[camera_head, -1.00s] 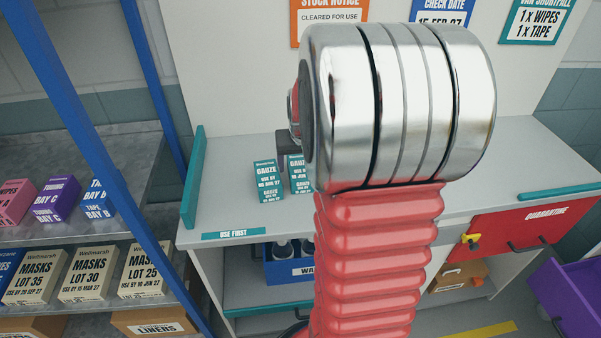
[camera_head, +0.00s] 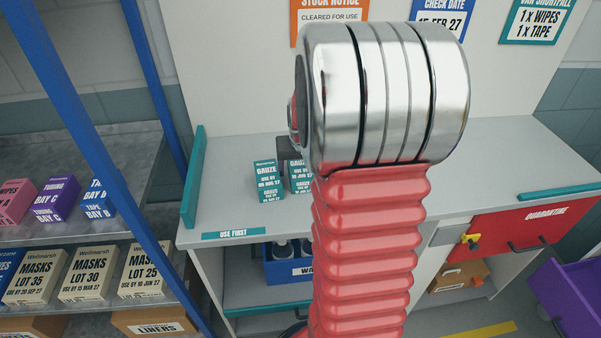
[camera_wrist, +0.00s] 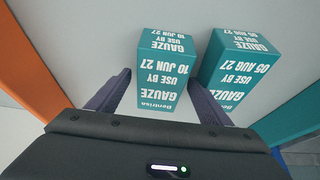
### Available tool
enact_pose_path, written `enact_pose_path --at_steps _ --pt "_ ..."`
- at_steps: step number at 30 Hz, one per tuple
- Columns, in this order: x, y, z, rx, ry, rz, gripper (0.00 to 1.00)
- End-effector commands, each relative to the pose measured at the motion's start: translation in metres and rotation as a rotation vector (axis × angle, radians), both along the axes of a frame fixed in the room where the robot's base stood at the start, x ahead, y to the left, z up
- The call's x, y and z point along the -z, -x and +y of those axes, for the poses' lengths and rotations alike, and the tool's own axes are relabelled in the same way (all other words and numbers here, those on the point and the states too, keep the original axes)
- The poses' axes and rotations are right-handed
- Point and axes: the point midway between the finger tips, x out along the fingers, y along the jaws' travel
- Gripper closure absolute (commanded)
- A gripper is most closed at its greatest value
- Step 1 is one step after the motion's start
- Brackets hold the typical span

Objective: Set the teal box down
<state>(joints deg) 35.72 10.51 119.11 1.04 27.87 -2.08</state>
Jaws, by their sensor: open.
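Two teal gauze boxes stand side by side on the grey worktop (camera_head: 240,215). The 10 JUN 27 box (camera_wrist: 165,68) is between the fingers of my gripper (camera_wrist: 158,92) in the wrist view; small gaps show beside it, and the fingers are open. In the head view this box (camera_head: 300,178) is partly hidden by my arm. The 05 AUG 27 box (camera_wrist: 238,68) is just right of my right finger in the wrist view; in the head view it (camera_head: 269,181) is the left one. Most of my gripper is hidden behind my arm in the head view.
A USE FIRST label (camera_head: 237,234) marks the worktop's front edge. A teal upright panel (camera_head: 193,178) bounds its left end. Shelves with mask boxes (camera_head: 90,273) stand at left behind blue posts. A red quarantine drawer (camera_head: 535,225) is at right. The worktop's right part looks clear.

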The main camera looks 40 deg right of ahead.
Motion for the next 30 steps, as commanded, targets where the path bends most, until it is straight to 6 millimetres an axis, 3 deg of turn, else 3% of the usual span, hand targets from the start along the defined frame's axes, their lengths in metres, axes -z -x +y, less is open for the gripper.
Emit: enact_pose_path --at_steps 23,30 --pt "0.0001 -0.0003 0.0002 -0.001 0.0 0.0 0.79" --pt "-0.0019 -0.0006 0.0002 -0.001 0.001 -0.001 0.79"
